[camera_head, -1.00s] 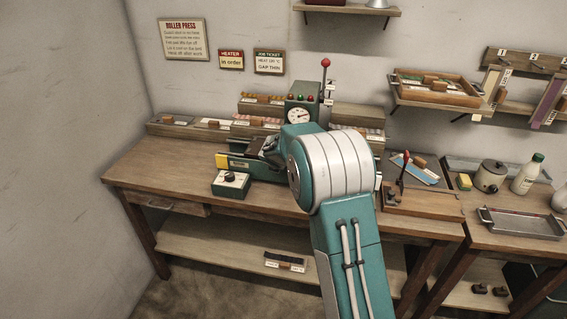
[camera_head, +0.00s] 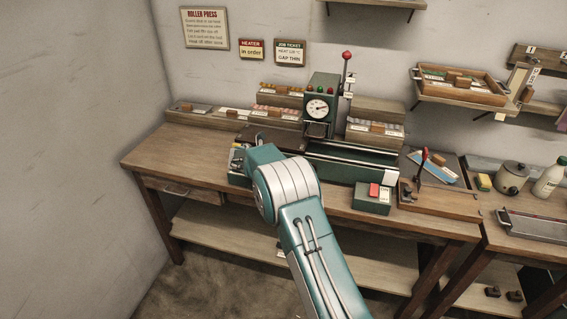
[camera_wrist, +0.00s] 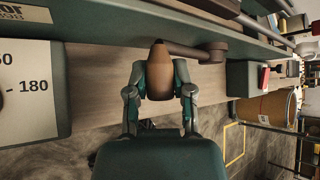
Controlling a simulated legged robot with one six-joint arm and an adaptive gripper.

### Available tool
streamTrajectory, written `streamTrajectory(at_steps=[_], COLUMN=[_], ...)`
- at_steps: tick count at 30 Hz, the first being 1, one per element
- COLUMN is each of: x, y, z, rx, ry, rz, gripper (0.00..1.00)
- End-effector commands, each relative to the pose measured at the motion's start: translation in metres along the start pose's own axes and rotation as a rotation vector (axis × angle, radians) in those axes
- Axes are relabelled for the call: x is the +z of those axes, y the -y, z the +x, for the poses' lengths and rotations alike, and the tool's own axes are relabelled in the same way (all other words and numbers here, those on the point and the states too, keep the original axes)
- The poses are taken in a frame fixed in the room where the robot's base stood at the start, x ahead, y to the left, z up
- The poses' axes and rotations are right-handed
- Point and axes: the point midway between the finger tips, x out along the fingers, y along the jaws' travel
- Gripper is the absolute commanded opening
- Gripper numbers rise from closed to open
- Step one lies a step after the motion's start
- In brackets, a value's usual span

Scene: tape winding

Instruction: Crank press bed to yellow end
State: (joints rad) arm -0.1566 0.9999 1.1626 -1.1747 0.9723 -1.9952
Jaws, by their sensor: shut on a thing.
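The green roller press with its dial (camera_head: 318,109) stands on the bench. Its dark flat bed (camera_head: 272,138) lies at the left of the rollers, toward the left end of the long green frame (camera_head: 350,168). In the wrist view, my gripper (camera_wrist: 160,86) is shut on the brown wooden crank handle (camera_wrist: 160,70), a finger on each side. The dark crank arm (camera_wrist: 190,49) runs right from it to a round hub (camera_wrist: 217,50). My arm hides the gripper in the head view.
A grey-green box with a red button (camera_head: 374,191) stands in front of the press's right end. A wooden board with a red-topped lever (camera_head: 424,165) is farther right. A metal tray (camera_head: 535,226) lies on the right bench. The bench's left part is mostly clear.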

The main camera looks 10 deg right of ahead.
Motion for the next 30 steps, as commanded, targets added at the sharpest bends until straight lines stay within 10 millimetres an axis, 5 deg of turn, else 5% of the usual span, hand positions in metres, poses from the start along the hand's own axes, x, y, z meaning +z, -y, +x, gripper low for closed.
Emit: streamTrajectory(at_steps=[25, 26, 27, 28, 30], x=[-0.0049, -0.0050, -0.0051, -0.0052, -0.0054], y=[-0.0132, -0.0133, -0.0134, -0.0134, -0.0129], z=[0.0054, 0.0055, 0.0055, 0.0055, 0.0057], rx=[-0.005, -0.005, -0.005, -0.005, -0.006], ry=[0.009, 0.009, 0.009, 0.009, 0.008], rz=[-0.017, -0.017, -0.017, -0.017, -0.016], gripper=[0.00, 0.36, 0.54, 0.67, 0.67])
